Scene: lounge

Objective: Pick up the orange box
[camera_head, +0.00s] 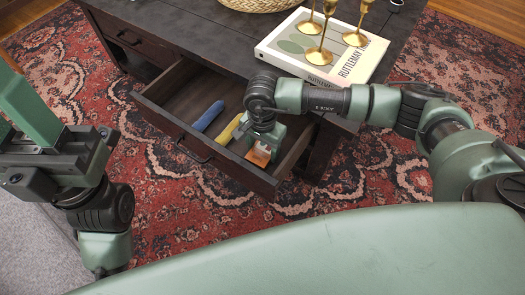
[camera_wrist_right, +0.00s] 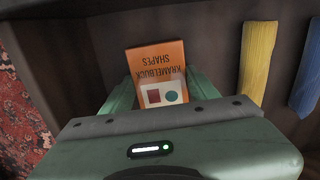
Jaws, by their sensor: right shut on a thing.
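The orange box (camera_wrist_right: 155,55) has dark lettering and a pale panel with a red square and a teal circle. In the right wrist view it is between the two green fingers of my right gripper (camera_wrist_right: 158,95), which is shut on it. In the head view my right gripper (camera_head: 264,143) reaches down into the open drawer (camera_head: 158,112), and the orange box (camera_head: 257,156) shows partly below it, near the drawer's front right corner. My left gripper (camera_head: 30,115) is at the left edge, away from the drawer; its jaw opening is unclear.
A yellow object (camera_head: 230,129) and a blue object (camera_head: 207,115) lie in the drawer left of the box. The drawer walls are close around my right gripper. A large book (camera_head: 285,50) with gold candlesticks (camera_head: 319,55) and a woven basket (camera_head: 258,3) are on the dark table (camera_head: 190,35).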

